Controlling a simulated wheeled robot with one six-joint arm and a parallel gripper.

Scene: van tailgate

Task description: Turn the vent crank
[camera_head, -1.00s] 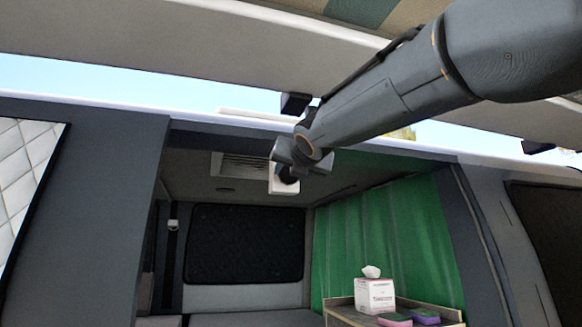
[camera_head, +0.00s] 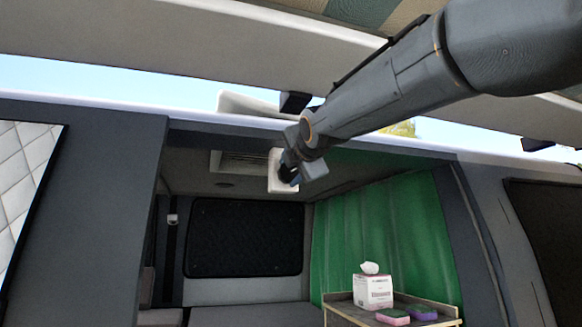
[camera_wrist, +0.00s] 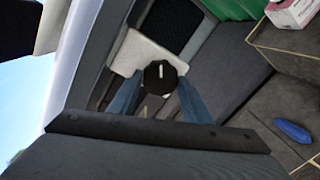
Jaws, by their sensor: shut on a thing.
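The vent crank is a dark, many-sided knob (camera_wrist: 160,75) with a white mark, in front of a white plate (camera_wrist: 128,52). My gripper (camera_wrist: 160,88) is shut on the knob, one bluish finger on each side. In the head view my gripper (camera_head: 292,173) is up at the van's ceiling beside the white plate (camera_head: 274,168), and the knob is mostly hidden by it. A ceiling vent grille (camera_head: 243,163) lies left of the plate. A white vent lid (camera_head: 240,103) stands tilted up above the roof edge.
The raised tailgate (camera_head: 150,50) hangs over my arm. A green curtain (camera_head: 385,235) covers the right side inside. Below it, a wooden counter (camera_head: 345,311) holds a tissue box (camera_head: 373,290), a pink-and-green sponge (camera_head: 392,317) and a purple sponge (camera_head: 420,312). A dark window panel (camera_head: 245,237) is at the back.

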